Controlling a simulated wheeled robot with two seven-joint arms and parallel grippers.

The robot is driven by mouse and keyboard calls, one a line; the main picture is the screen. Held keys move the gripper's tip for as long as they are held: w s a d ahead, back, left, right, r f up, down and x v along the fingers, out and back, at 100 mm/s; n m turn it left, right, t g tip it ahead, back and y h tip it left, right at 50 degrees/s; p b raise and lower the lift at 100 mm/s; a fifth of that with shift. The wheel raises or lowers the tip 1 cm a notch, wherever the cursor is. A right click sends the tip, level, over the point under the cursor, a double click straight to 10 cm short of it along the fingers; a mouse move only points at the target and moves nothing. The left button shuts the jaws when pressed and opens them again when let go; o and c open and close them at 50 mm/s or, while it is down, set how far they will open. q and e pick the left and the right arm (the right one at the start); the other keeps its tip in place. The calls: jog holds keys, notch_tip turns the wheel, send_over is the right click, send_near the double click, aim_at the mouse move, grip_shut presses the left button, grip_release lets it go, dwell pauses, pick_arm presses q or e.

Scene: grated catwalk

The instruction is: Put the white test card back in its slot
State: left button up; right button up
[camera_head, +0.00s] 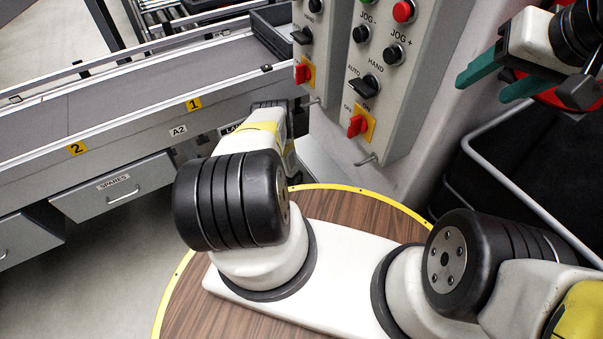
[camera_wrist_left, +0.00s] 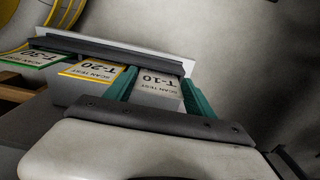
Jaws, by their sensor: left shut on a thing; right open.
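The white test card (camera_wrist_left: 158,86), marked T-10, is between the two teal fingers of my left gripper (camera_wrist_left: 159,76) in the left wrist view. The gripper is shut on it. The card's far end is at the dark bar of a card rack (camera_wrist_left: 110,50); I cannot tell whether it is seated in a slot. A yellow-edged T-20 card (camera_wrist_left: 92,72) and a green-edged T-30 card (camera_wrist_left: 38,58) sit in line to its left. My right gripper (camera_head: 482,90) is open and empty at the upper right of the head view. The left gripper and cards are hidden there.
A grey control box (camera_head: 385,75) with knobs and switches stands at upper centre. A conveyor (camera_head: 100,92) with drawers (camera_head: 115,188) below runs along the left. A curved metal rail (camera_head: 520,195) crosses the right. The floor at lower left (camera_head: 100,270) is clear.

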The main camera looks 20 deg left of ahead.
pick_arm(q)
jog(key=o, duration=1.6)
jog(key=shift+o, duration=0.2)
notch_tip(320, 180, up, 8)
jog(key=shift+s, duration=0.1)
dwell(0.4)
